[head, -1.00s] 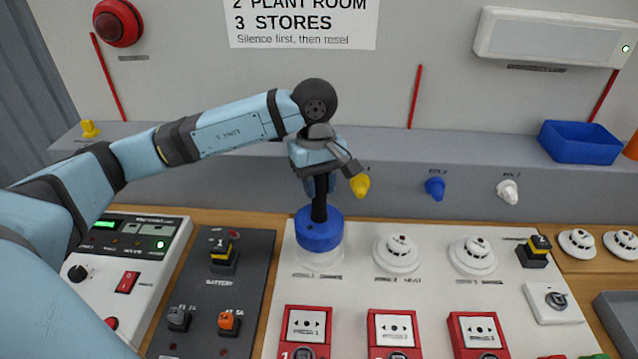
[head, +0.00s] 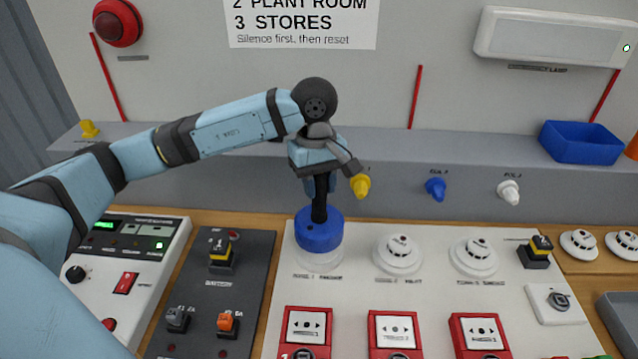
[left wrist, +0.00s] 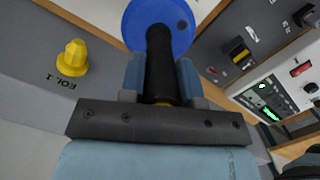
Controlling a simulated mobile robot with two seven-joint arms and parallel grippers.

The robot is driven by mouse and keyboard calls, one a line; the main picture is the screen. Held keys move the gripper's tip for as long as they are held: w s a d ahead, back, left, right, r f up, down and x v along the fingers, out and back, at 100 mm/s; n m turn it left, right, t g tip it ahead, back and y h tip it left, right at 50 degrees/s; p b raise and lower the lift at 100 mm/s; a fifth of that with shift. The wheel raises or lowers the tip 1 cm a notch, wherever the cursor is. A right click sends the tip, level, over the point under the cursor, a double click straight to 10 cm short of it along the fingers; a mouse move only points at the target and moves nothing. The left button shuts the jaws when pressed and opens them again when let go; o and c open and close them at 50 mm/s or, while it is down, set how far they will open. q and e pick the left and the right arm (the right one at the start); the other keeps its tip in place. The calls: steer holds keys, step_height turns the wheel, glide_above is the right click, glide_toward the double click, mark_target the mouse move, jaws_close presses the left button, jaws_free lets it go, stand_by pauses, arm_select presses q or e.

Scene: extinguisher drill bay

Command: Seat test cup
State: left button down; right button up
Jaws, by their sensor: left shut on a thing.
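The test cup is a blue cylinder (head: 320,233) with a black upright handle. It sits over the leftmost detector position on the white board (head: 355,268), and a pale base (head: 319,262) shows just below its rim. The detector under it is hidden. My left gripper (head: 320,187) is above the cup, shut on its black handle. The left wrist view also shows the blue cup (left wrist: 160,22) beyond the handle, with the gripper's fingers (left wrist: 162,80) on both sides of the handle. My right gripper is not in view.
Two white detectors (head: 398,255) (head: 473,256) stand to the right of the cup. Red call points (head: 306,326) line the front. A yellow plug (head: 361,186) is on the ledge face close by my gripper. A blue bin (head: 577,142) stands on the ledge at the right.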

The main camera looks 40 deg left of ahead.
mark_target(319, 203)
arm_select(q)
steer(key=shift+f+b, duration=2.45)
steer(key=shift+f, duration=0.15)
stand_by(0.8)
steer(key=shift+c, duration=2.2)
jaws_free()
steer(key=shift+r, duration=0.15)
steer(key=shift+r+p, duration=0.7)
steer(key=shift+r, duration=0.85)
steer(key=shift+r+p, duration=0.7)
steer(key=shift+r, duration=1.25)
